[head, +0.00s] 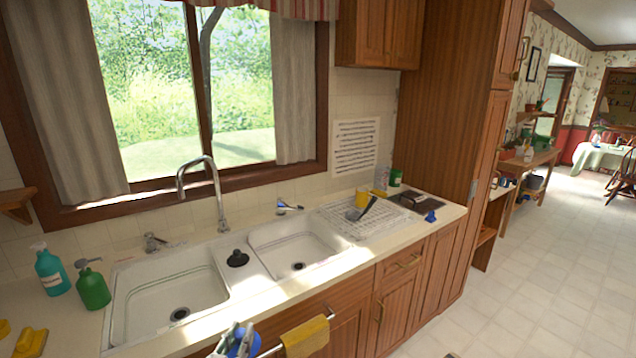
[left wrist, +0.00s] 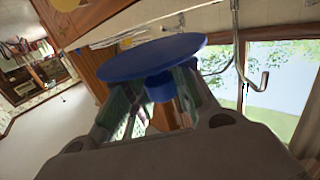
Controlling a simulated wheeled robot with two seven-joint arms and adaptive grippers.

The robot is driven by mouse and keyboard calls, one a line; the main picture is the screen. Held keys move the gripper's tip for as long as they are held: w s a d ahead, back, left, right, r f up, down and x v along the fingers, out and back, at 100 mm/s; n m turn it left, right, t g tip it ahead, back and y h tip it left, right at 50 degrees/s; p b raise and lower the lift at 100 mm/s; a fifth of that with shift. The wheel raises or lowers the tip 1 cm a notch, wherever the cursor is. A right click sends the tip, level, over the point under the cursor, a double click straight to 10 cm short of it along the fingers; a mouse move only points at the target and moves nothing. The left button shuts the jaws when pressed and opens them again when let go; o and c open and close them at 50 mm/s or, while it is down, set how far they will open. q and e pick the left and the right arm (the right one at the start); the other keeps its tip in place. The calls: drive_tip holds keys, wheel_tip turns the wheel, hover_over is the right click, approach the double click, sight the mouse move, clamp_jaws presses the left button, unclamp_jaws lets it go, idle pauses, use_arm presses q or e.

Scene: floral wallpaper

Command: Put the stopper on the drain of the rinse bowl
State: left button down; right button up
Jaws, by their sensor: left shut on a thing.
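My left gripper (head: 238,338) is low at the front edge of the counter. It is shut on a blue stopper (left wrist: 150,58), a wide round disc with a short stem between the fingers. The stopper is partly hidden by the fingers in the head view (head: 247,346). The double sink has a larger left bowl (head: 150,296) with a dark drain (head: 180,314) and a smaller right bowl (head: 290,238) with a dark drain (head: 298,266). Both drains show uncovered. Which one is the rinse bowl is not marked. My right gripper is not in view.
A black knobbed stopper-like piece (head: 237,258) sits on the divider. A tall curved faucet (head: 215,190) rises behind it. Green (head: 92,288) and teal (head: 51,270) bottles stand at left, a dish rack (head: 350,215) at right. A yellow towel (head: 306,337) hangs on the front rail.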

sight(232, 352)
use_arm(q)
drive_tip(key=shift+s+a+f+n+y, duration=0.25)
drive_tip(key=shift+s+a+f+y, duration=0.1)
drive_tip(key=shift+f, duration=0.25)
drive_tip(key=shift+s+a+f+n+y, duration=0.2)
drive_tip(key=shift+a+f+y, duration=0.15)
drive_tip(key=shift+f, duration=0.25)
drive_tip(key=shift+s+a+f+n+y, duration=0.3)
drive_tip(key=shift+a+f, duration=0.1)
drive_tip(key=shift+f, duration=0.2)
drive_tip(key=shift+n+y, duration=0.25)
drive_tip(key=shift+y, duration=0.25)
drive_tip(key=shift+s+a+f, duration=0.1)
drive_tip(key=shift+s+f, duration=0.55)
drive_tip(key=shift+f, duration=0.2)
drive_tip(key=shift+s+a+f, duration=0.1)
drive_tip(key=shift+s+f, duration=0.5)
drive_tip(key=shift+f, duration=0.2)
drive_tip(key=shift+d+r, duration=0.1)
drive_tip(key=shift+r, duration=0.05)
idle(0.9)
drive_tip(key=d+r+m+g+h, duration=0.2)
drive_tip(key=d+r+m+h, duration=0.2)
drive_tip(key=d+r, duration=0.3)
drive_tip(key=s+d+r+m+g+h, duration=0.1)
drive_tip(key=d+r+m+h, duration=0.3)
drive_tip(key=r, duration=1)
drive_tip(key=shift+d+r+g+h, duration=0.25)
drive_tip(key=shift+d+g+h, duration=0.15)
drive_tip(key=shift+d+h, duration=1.4)
